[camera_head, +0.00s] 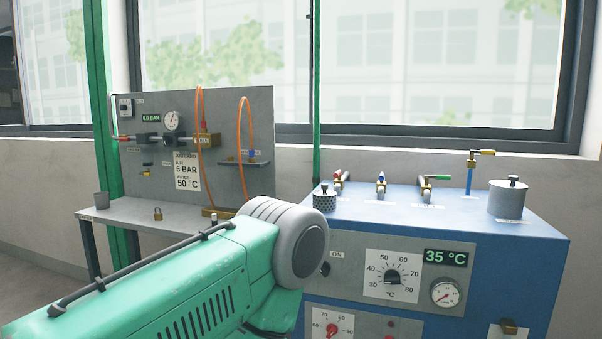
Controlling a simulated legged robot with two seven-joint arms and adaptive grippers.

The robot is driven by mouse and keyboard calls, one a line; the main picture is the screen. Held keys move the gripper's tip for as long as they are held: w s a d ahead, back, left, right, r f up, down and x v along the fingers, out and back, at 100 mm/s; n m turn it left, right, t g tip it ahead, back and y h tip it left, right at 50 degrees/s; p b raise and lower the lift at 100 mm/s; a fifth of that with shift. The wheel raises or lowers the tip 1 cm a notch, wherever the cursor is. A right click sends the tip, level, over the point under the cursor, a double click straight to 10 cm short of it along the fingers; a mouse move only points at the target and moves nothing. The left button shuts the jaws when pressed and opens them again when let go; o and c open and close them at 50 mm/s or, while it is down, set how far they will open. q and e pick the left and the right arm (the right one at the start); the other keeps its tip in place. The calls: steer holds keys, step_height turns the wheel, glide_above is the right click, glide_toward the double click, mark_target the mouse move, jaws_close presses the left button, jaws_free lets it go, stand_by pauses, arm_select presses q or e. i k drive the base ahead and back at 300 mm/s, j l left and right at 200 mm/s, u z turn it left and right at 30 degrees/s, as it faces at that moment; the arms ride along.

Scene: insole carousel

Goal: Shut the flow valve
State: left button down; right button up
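Several small valves stand on top of the blue machine (450,215). One has a red handle (338,178), one a blue handle (381,178) and one a green handle (437,177) lying sideways to the right. Behind them a brass valve (473,162) sits on an upright blue pipe (469,180), with its yellow lever (487,153) pointing right. The labels beside these valves are too small to read, so I cannot tell which is the flow valve. Neither of my grippers is in view.
A grey panel (250,110) with a gauge (172,121) and orange hoses (240,130) stands on a bench (160,217) at left. The machine also has a dial (392,277), a 35 °C display (446,258) and a grey canister (509,199). The lower left is blocked close to the camera.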

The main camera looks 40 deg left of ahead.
mark_target(337, 174)
steer(key=i+j, duration=0.1)
steer(key=j, duration=0.4)
steer(key=i+j, duration=0.1)
steer(key=j, duration=0.35)
steer(key=i+j, duration=0.1)
steer(key=j, duration=0.4)
